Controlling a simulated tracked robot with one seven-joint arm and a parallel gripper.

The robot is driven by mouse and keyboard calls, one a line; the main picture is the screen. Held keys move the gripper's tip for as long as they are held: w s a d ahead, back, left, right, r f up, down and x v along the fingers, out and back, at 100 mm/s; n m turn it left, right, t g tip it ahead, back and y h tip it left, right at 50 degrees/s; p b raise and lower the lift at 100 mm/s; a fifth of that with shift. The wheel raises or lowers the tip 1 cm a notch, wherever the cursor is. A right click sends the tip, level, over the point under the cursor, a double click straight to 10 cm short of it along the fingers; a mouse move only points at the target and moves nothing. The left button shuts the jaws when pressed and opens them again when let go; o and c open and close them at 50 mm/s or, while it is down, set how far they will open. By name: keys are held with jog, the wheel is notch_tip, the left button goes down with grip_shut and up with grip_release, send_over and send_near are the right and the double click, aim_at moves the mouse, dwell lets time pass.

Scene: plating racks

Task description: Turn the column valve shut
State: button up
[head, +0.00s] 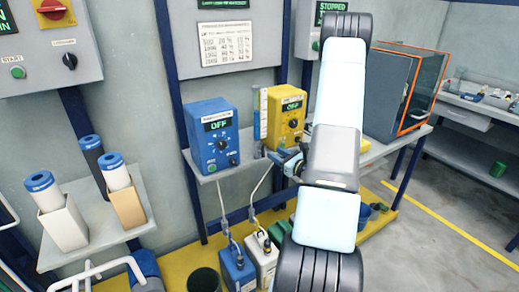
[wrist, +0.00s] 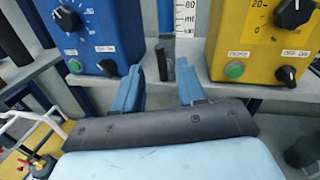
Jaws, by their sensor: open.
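The clear graduated column (head: 262,118) stands on the shelf between a blue and a yellow pump unit. Its lower part with the scale shows at the top of the wrist view (wrist: 188,18). The column valve cannot be made out for certain; a small dark upright part (wrist: 163,62) shows below the column, near the fingertips. My gripper (wrist: 160,76) is open, its two blue fingers apart and pointing at the shelf area under the column. In the head view my gripper (head: 286,158) is at the shelf's front edge, partly hidden by my arm. I cannot tell whether it touches anything.
The blue pump (head: 211,135) and yellow pump (head: 284,115) stand close on either side, both with knobs facing out. Hoses run down to a blue jug (head: 238,270) and a white jug (head: 262,258). An orange-edged cabinet (head: 390,95) stands to the right.

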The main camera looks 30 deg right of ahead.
aim_at(264, 147)
jog(key=x, duration=0.8)
grip_shut()
